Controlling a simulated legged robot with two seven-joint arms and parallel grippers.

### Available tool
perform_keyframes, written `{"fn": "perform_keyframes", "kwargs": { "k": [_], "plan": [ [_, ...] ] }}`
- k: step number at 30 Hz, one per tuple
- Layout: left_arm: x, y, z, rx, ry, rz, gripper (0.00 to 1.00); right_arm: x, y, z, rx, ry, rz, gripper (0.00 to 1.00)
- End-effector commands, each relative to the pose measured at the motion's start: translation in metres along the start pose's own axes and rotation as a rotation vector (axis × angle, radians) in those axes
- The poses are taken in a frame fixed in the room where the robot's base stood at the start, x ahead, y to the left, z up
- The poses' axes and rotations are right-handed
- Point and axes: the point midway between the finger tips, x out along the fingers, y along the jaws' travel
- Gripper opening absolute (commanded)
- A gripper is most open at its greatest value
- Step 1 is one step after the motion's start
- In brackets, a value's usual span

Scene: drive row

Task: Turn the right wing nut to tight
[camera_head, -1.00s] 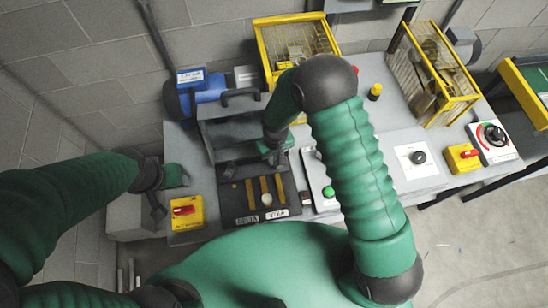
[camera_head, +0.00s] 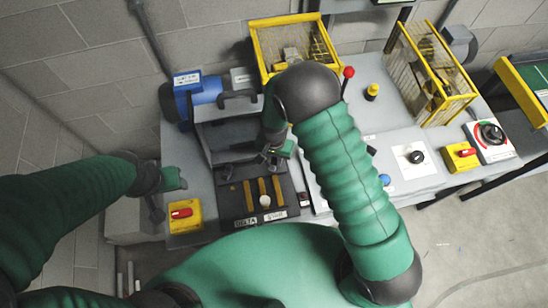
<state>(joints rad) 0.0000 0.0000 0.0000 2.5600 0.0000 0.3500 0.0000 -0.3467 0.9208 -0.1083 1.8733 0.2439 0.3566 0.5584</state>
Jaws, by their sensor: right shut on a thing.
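The dark terminal box (camera_head: 233,202) stands on the bench with its grey lid (camera_head: 222,132) raised behind it. Three brass strips (camera_head: 248,194) lie inside, with a small white round piece (camera_head: 265,201) near the front. DELTA and STAR labels are on its front edge. My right gripper (camera_head: 272,157) reaches down at the box's back right corner and is shut on the right wing nut, which its fingers and wrist mostly hide. A small dark piece at the back left corner may be the other wing nut. My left gripper (camera_head: 183,180) is left of the box, apart from it; its fingers are unclear.
A yellow switch box with a red handle (camera_head: 181,212) sits left of the terminal box. A blue motor (camera_head: 196,93) and yellow cages (camera_head: 294,45) stand behind. A red mushroom knob (camera_head: 348,72) and blue button (camera_head: 384,180) are right of my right arm.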

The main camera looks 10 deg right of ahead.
Motion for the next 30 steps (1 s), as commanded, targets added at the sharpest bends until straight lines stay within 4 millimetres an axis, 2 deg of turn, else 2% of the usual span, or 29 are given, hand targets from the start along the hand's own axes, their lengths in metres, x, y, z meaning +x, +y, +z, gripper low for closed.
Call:
{"fn": "perform_keyframes", "kwargs": {
  "k": [1,17,18,22,23,30],
  "plan": [
    [0.0003,0.0000,0.0001,0.000,0.000,0.000,0.52,0.0031,0.0019,0.0060,0.008,-0.013,0.008,0.00],
    [0.0003,0.0000,0.0001,0.000,0.000,0.000,0.52,0.0036,0.0018,0.0072,0.036,-0.016,0.008,0.00],
    [0.0003,0.0000,0.0001,0.000,0.000,0.000,0.52,0.0036,0.0018,0.0073,0.036,-0.016,0.008,0.23],
    [0.0002,0.0000,0.0001,0.000,0.000,0.000,0.52,0.0028,0.0012,0.0057,0.036,-0.012,0.006,0.40],
    [0.0002,0.0000,0.0001,0.000,0.000,0.000,0.52,0.0026,0.0011,0.0053,0.036,-0.011,0.005,0.44],
    [-0.0001,0.0000,0.0000,0.000,0.000,0.000,0.52,0.0014,0.0005,0.0029,0.036,-0.006,0.003,0.44]
  ]
}}
